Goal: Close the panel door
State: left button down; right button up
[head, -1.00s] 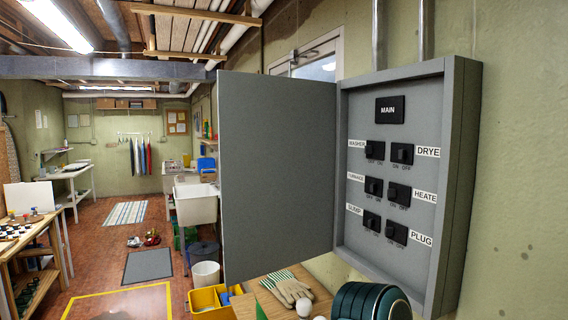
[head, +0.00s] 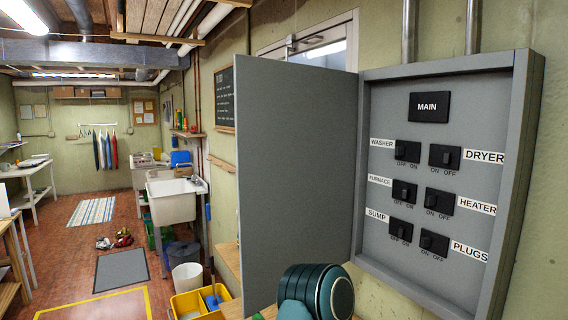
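The grey panel door (head: 295,170) stands wide open in the head view. It is hinged at the left side of the grey electrical panel box (head: 527,180) and swings out to the left, showing a plain flat face. The open box on the right wall shows a black MAIN switch (head: 429,107) above rows of smaller black breakers (head: 403,192) with white labels such as WASHER, DRYER and HEATER. Neither of my grippers is in view, so their states do not show. Nothing is seen gripping the door.
Two conduits (head: 473,30) rise from the box top. A wooden bench (head: 229,262) lies below the door. A yellow bucket (head: 188,305), a white bin (head: 187,277) and a utility sink (head: 172,199) stand left of it. The red floor farther left has open room.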

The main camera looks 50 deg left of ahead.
aim_at(296, 123)
jog(key=k+j, duration=0.1)
jog(key=j, duration=0.4)
jog(key=k+j, duration=0.1)
jog(key=j, duration=0.4)
jog(key=i+j+z, duration=0.1)
jog(key=j, duration=0.85)
jog(key=i+j+z, duration=0.15)
jog(key=j, duration=0.3)
jog(key=j+z, duration=0.15)
jog(key=j, duration=0.35)
